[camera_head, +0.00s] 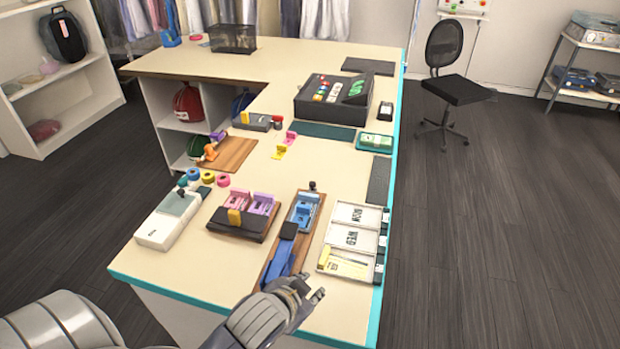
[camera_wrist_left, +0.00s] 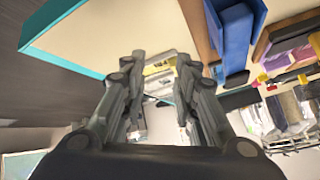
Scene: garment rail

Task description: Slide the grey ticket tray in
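A light grey tray unit (camera_head: 354,214) lies at the right front of the table in the head view. It has several sections, two with dark lettering. The front section holds a yellow ticket (camera_head: 346,264), and dark fittings (camera_head: 380,262) run along its right side. My left gripper (camera_head: 311,290) is just in front of the unit, near the table's front edge. In the left wrist view its fingers (camera_wrist_left: 162,66) are apart, with the yellow ticket and pale tray showing beyond the gap. I see no contact with the tray. My right gripper is not in view.
A wooden board with a blue device (camera_head: 302,213) and its blue lever (camera_head: 280,262) lies directly left of the tray. A dark tray with pink blocks (camera_head: 262,204) and a white device (camera_head: 165,222) are further left. Bare table lies behind the board.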

